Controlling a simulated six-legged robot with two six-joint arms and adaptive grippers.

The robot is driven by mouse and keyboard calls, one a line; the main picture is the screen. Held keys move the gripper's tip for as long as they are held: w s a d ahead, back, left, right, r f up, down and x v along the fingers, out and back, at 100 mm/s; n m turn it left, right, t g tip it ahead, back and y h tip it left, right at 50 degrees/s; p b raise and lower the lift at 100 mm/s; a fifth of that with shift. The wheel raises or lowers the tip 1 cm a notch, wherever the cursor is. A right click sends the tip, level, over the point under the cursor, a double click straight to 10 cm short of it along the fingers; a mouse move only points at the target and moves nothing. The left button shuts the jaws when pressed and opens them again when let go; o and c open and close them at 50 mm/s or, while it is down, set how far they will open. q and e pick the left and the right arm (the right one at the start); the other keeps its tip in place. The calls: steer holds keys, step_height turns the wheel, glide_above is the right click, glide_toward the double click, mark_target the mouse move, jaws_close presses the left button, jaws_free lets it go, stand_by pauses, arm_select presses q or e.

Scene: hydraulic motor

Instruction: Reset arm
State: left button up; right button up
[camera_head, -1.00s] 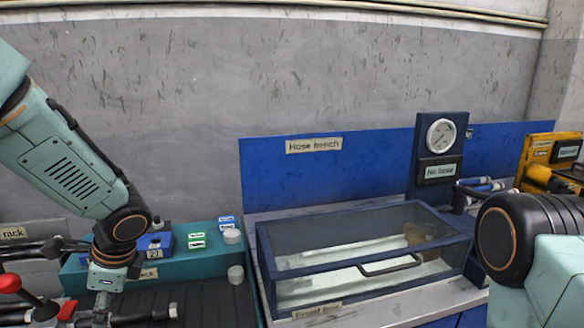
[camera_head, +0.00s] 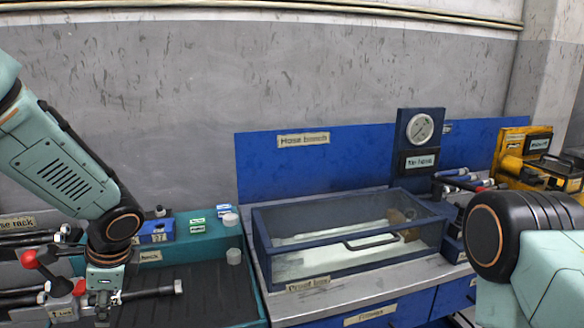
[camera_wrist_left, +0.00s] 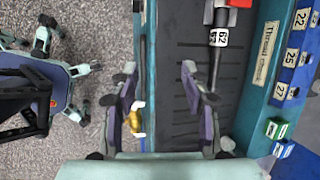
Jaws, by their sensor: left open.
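My left arm comes in from the left in the head view. Its gripper (camera_head: 104,300) points down at the lower left, over the near left part of a teal bench with a dark ribbed top (camera_head: 190,290). In the left wrist view my left gripper (camera_wrist_left: 157,85) is open, its two fingers apart with nothing between their tips. A black hose (camera_wrist_left: 217,60) with a white number tag lies to the right of the fingers; a dark hose end (camera_head: 150,292) shows beside the gripper in the head view. My right arm shows at the right edge, its gripper out of view.
A glass-lidded proof box (camera_head: 350,245) stands on the hose bench, with a pressure gauge (camera_head: 420,128) behind. A hose rack (camera_head: 30,240) is at the left. Numbered blue blocks (camera_wrist_left: 287,88) line the teal bench's edge. A yellow unit (camera_head: 520,150) stands far right.

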arm_select(q)
steer(key=s+d+f+n+t+h, duration=0.3)
steer(key=d+f+n+h, duration=0.4)
steer(key=d+f, duration=0.55)
steer(key=s+f+n+g+y, duration=0.1)
steer(key=s+f, duration=0.3)
steer(key=s, duration=0.4)
steer(key=s+f+n+g+b, duration=0.1)
steer(key=s+f+n, duration=0.2)
steer(key=s, duration=0.6)
steer(key=s+f+n+g+y, duration=0.1)
steer(key=s+f+n+g, duration=0.1)
steer(key=s+f, duration=0.5)
steer(key=shift+s+a+n+y+b, duration=0.3)
steer(key=shift+s+a+n, duration=0.1)
steer(key=shift+s, duration=0.7)
steer(key=shift+s, duration=0.1)
